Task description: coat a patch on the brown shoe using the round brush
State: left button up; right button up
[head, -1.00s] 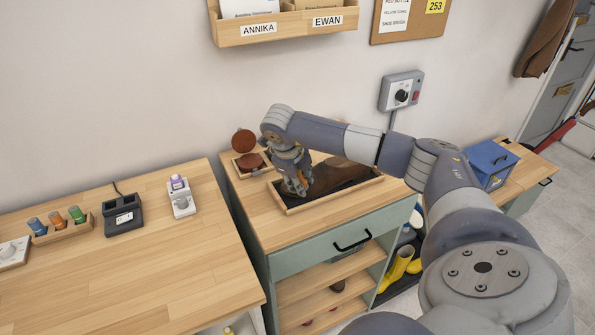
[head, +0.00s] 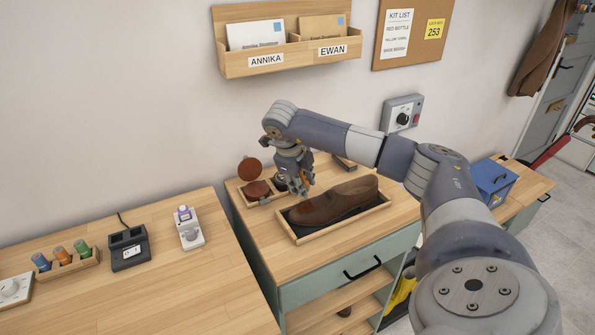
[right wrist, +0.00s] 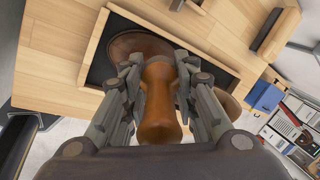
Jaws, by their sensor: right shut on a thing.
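The brown shoe (head: 352,197) lies on a dark mat in a shallow wooden tray (head: 346,224), its toe to the left. My right gripper (head: 300,184) is above the tray's back left side, apart from the shoe. It is shut on the round brush, whose orange-brown wooden handle (right wrist: 158,100) shows in the right wrist view. The bristle end is hidden there. Part of the shoe (right wrist: 135,45) shows beyond the fingers. My left gripper is not in view.
An open round tin of reddish-brown polish (head: 256,189) sits left of the gripper, its lid (head: 249,168) raised. Another brush (head: 343,163) lies behind the shoe. The left table holds a bottle rack (head: 66,263) and small devices. The cabinet top is clear in front of the tin.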

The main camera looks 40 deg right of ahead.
aim_at(301, 173)
jog(key=shift+w+d+r+p, duration=0.1)
jog(key=shift+w+r+p, duration=0.1)
jog(key=shift+r+p, duration=0.45)
jog(key=shift+r, duration=0.5)
jog(key=shift+s+r, duration=0.1)
jog(key=shift+r, duration=0.25)
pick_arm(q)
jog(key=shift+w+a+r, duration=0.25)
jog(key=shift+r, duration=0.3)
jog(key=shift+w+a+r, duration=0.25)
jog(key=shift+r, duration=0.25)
pick_arm(e)
jog(key=shift+f, duration=0.1)
